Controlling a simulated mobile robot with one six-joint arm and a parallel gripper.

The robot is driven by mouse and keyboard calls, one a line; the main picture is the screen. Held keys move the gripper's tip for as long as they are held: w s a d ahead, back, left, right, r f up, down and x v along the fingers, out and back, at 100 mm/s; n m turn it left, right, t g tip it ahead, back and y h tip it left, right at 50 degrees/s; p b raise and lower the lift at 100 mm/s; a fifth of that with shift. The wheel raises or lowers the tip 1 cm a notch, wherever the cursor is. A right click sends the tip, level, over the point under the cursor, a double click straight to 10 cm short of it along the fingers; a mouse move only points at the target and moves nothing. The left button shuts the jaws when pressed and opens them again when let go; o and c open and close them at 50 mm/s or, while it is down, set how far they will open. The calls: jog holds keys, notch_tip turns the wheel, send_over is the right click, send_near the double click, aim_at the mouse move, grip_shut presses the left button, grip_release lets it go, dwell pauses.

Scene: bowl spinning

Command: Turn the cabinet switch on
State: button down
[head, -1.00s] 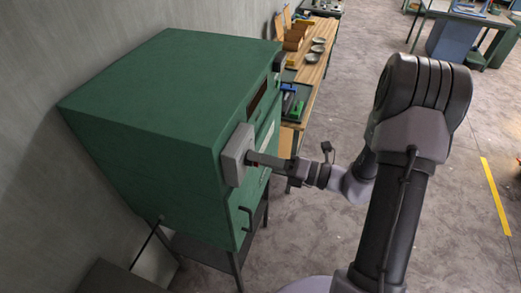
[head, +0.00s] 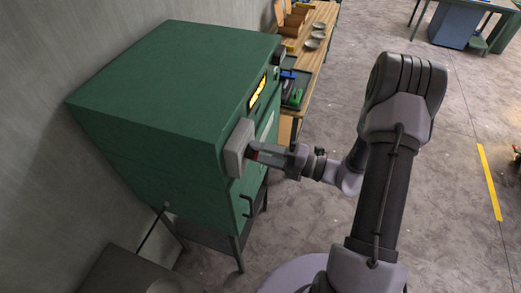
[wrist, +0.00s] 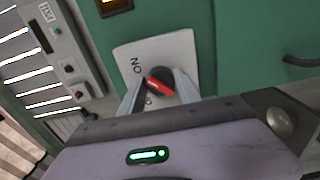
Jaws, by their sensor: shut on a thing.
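The green cabinet (head: 165,90) stands against the wall at the left in the head view. Its switch has a pale grey plate (head: 238,148) on the front face. In the wrist view the plate (wrist: 128,58) has black lettering, and a red knob (wrist: 161,87) on a grey round base sits slantwise to the lettering. My gripper (head: 255,152) reaches the plate from the right. In the wrist view my gripper (wrist: 160,90) has a finger on each side of the red knob and is shut on it. A window (head: 257,93) on the cabinet front glows yellow.
A cabinet handle (head: 247,205) is below the switch. A wooden bench (head: 312,60) with metal bowls (head: 312,43) stands behind the cabinet. Another control box (wrist: 55,35) shows at the left in the wrist view. The floor (head: 450,150) at the right is open.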

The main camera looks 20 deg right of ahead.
dwell(0.4)
jog(key=c, duration=0.9)
grip_release()
jog(key=b+v, duration=0.3)
jog(key=v, duration=1.4)
jog(key=shift+s+d, duration=0.15)
